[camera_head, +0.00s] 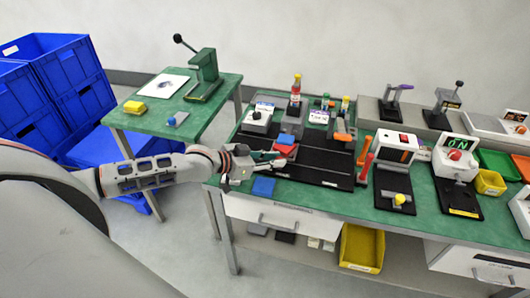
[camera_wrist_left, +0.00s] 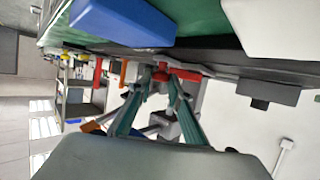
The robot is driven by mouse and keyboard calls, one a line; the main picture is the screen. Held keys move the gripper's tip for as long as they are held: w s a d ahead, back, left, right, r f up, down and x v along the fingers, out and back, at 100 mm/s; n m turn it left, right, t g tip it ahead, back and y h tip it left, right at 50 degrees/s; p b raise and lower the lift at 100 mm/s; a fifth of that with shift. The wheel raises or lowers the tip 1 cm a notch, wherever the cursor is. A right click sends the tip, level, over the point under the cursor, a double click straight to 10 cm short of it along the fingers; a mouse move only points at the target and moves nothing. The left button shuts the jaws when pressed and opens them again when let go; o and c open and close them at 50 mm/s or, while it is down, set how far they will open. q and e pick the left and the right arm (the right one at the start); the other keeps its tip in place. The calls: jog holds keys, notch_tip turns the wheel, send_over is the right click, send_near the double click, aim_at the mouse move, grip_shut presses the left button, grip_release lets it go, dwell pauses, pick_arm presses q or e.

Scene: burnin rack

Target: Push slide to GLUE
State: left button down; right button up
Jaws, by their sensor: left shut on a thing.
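My left gripper (camera_head: 277,158) reaches in from the left over the front left of the black board (camera_head: 325,165) on the green bench. Its teal fingers are shut on a small red piece (camera_head: 285,149), which looks like the slide's handle. In the left wrist view the fingertips (camera_wrist_left: 167,82) close around the red piece (camera_wrist_left: 180,69). A blue block (camera_head: 287,138) sits just behind it. No GLUE marking is readable, and the gripper partly hides the slide. My right gripper is not in view.
A blue flat piece (camera_head: 263,187) lies near the bench's front edge. Red upright handles (camera_head: 364,155) and a white device with an orange stripe (camera_head: 396,148) stand to the right. Small fixtures and bottles (camera_head: 296,88) line the back. A side table (camera_head: 160,120) stands left.

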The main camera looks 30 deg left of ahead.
pick_arm(q)
jog(key=shift+w+d+r, duration=0.1)
jog(key=shift+w+d, duration=0.1)
jog(key=shift+d, duration=0.3)
jog(key=shift+w+d+r, duration=0.1)
jog(key=shift+w+d, duration=0.1)
jog(key=shift+d, duration=0.3)
jog(key=shift+s+a, duration=0.1)
jog(key=c, duration=2)
grip_release()
jog(key=shift+f, duration=0.1)
jog(key=shift+o, duration=0.5)
jog(key=shift+f, duration=0.1)
